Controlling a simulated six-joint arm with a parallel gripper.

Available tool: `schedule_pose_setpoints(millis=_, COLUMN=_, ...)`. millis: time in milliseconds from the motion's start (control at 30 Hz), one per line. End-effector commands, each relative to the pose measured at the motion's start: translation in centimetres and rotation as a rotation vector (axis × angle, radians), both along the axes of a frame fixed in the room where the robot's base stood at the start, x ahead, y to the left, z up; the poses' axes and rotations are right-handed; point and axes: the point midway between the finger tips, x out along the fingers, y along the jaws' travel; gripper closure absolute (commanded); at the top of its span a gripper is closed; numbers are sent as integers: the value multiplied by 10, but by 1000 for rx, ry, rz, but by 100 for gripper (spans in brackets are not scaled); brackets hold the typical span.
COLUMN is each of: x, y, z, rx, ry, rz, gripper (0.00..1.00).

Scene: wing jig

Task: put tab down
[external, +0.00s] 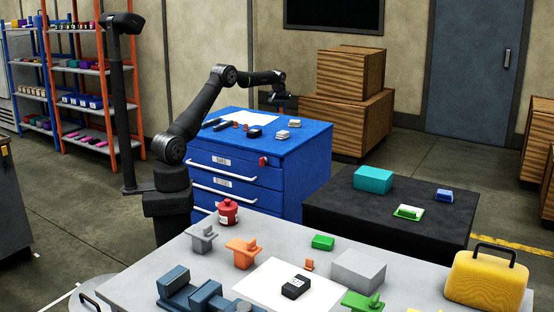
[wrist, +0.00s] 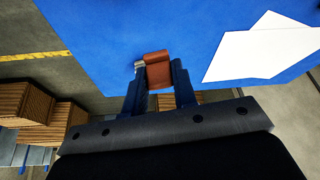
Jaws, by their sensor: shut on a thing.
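The tab (wrist: 158,71) is a small orange-brown piece between the two dark fingers of my gripper (wrist: 159,80) in the wrist view. The fingers are shut on it. Behind it is the blue top of the drawer cabinet, and I cannot tell whether the tab touches that surface. A small pale piece (wrist: 139,64) shows beside the left fingertip. In the external view my gripper (external: 283,101) is over the back part of the blue cabinet (external: 290,152); the held tab is too small to make out there.
White paper lies on the cabinet top, also in the wrist view (wrist: 262,50). Wooden crates (external: 348,118) stand behind. A black table (external: 350,210) and grey bench (external: 190,258) are nearer.

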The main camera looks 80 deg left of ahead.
Motion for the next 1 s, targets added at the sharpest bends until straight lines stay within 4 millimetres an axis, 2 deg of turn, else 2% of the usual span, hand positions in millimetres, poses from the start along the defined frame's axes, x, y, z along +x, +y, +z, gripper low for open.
schedule_pose_setpoints(millis=33, x=-14, y=20, z=0, rx=0, ry=-1, rz=29, gripper=98)
schedule_pose_setpoints(millis=100, x=-28, y=40, z=0, rx=-1, ry=-3, rz=56, gripper=98)
schedule_pose_setpoints(millis=200, x=-43, y=59, z=1, rx=-3, ry=-3, rz=85, gripper=98)
schedule_pose_setpoints(millis=367, x=-56, y=77, z=-2, rx=-3, ry=-3, rz=107, gripper=98)
schedule_pose_setpoints(millis=467, x=-63, y=92, z=-11, rx=-4, ry=-2, rz=109, gripper=98)
schedule_pose_setpoints(millis=800, x=-91, y=159, z=-55, rx=-3, ry=-3, rz=108, gripper=98)
schedule_pose_setpoints(millis=1000, x=-98, y=178, z=-67, rx=-3, ry=-3, rz=107, gripper=98)
